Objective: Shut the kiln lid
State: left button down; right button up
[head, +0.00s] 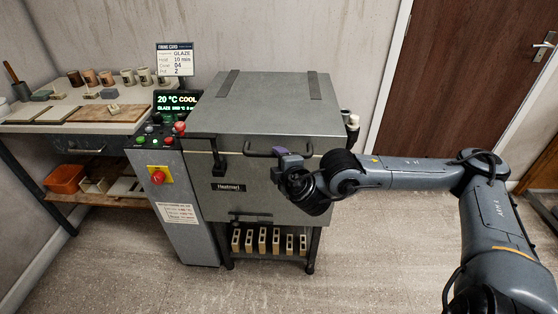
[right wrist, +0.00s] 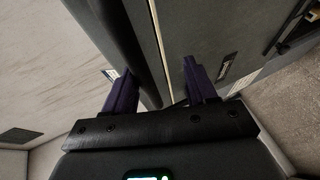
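The kiln (head: 245,200) is a grey metal box on legs. Its lid (head: 275,105) lies flat on top in the head view, with no clear gap along the front. A dark bar handle (head: 258,154) runs across the lid's front edge. My right gripper (head: 283,153) is at the right part of this handle. In the right wrist view its purple fingers (right wrist: 160,88) stand apart. A thick dark bar (right wrist: 137,45) runs down towards the space between them; whether it touches a finger is unclear. A thin pale seam shows beside it. My left gripper is out of view.
A control panel (head: 160,175) with a screen and red button stands left of the kiln. A bench (head: 60,125) with pots and boards is further left. Several small blocks (head: 262,240) sit under the kiln. A brown door (head: 470,70) is behind right; front floor is clear.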

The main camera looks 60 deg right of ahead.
jog(key=p+v, duration=0.8)
jog(key=v, duration=0.3)
jog(key=shift+p, duration=0.4)
jog(key=shift+d, duration=0.1)
